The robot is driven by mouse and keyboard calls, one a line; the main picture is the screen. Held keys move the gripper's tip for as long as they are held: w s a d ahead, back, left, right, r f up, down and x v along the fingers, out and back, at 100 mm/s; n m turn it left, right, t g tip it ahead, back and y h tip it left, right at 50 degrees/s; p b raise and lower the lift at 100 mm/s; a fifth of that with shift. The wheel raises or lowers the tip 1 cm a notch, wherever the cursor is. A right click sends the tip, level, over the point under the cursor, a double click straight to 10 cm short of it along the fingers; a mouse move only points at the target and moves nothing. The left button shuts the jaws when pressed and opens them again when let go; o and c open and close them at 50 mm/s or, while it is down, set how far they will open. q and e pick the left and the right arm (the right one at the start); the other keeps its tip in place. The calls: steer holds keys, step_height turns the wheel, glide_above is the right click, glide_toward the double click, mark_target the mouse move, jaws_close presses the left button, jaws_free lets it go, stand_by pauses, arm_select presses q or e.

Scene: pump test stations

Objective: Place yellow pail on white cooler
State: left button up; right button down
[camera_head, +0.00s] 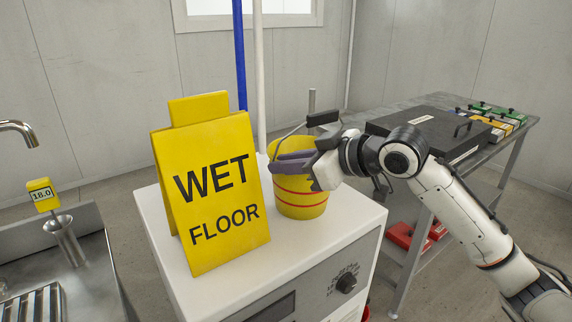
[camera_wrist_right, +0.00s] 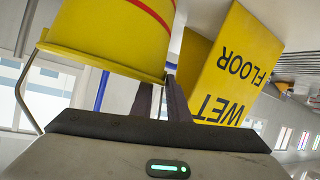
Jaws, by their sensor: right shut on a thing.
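The yellow pail (camera_head: 300,200) has red bands and a wire handle with a dark grip. It is upright at the back right of the white cooler's top (camera_head: 215,290), on it or just above it; I cannot tell if they touch. My right gripper (camera_head: 287,163) is shut on the pail at its rim. The pail also shows close up in the right wrist view (camera_wrist_right: 110,38), beside the gripper fingers (camera_wrist_right: 172,100). The cooler has a dial and a display on its front. My left gripper is not in view.
A yellow wet floor sign (camera_head: 212,190) stands on the cooler just left of the pail. A steel sink counter (camera_head: 88,262) is at the left. A grey table (camera_head: 405,102) with a dark case (camera_head: 425,128) and coloured boxes is at the right. A blue pipe (camera_head: 240,60) rises behind.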

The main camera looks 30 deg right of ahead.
steer(key=c, duration=1.7)
jaws_free()
steer(key=shift+f, duration=0.1)
steer(key=shift+o, duration=0.2)
steer(key=b+v, duration=0.1)
steer(key=v, duration=1.1)
steer(key=shift+s, duration=0.1)
